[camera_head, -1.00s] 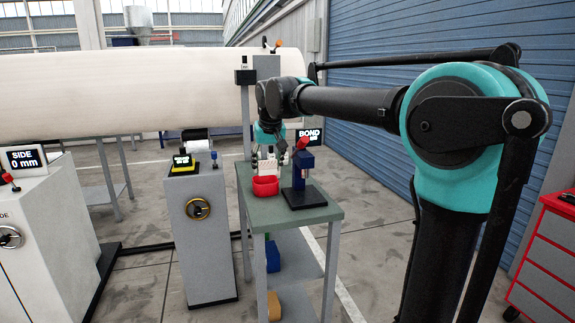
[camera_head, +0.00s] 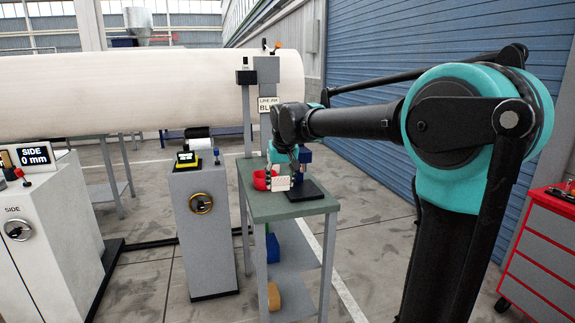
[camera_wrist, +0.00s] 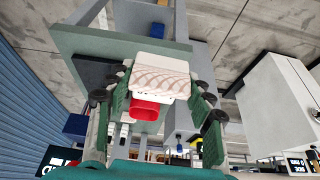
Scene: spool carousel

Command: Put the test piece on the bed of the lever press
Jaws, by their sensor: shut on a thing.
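The test piece, a pale block with a wavy patterned side (camera_wrist: 160,82), is clamped between the two fingers of my gripper (camera_wrist: 158,92). In the head view the white piece (camera_head: 281,183) hangs under my gripper (camera_head: 281,172), at the left front of the lever press. The lever press has a blue body (camera_head: 304,156) and a dark flat base (camera_head: 308,192) on the green table. My gripper and the piece partly cover the press, so its bed is not clear to see. I cannot tell whether the piece touches anything below.
A grey pedestal (camera_head: 202,235) stands left of the table. A tall post (camera_head: 246,120) rises behind. The table's front is bare.

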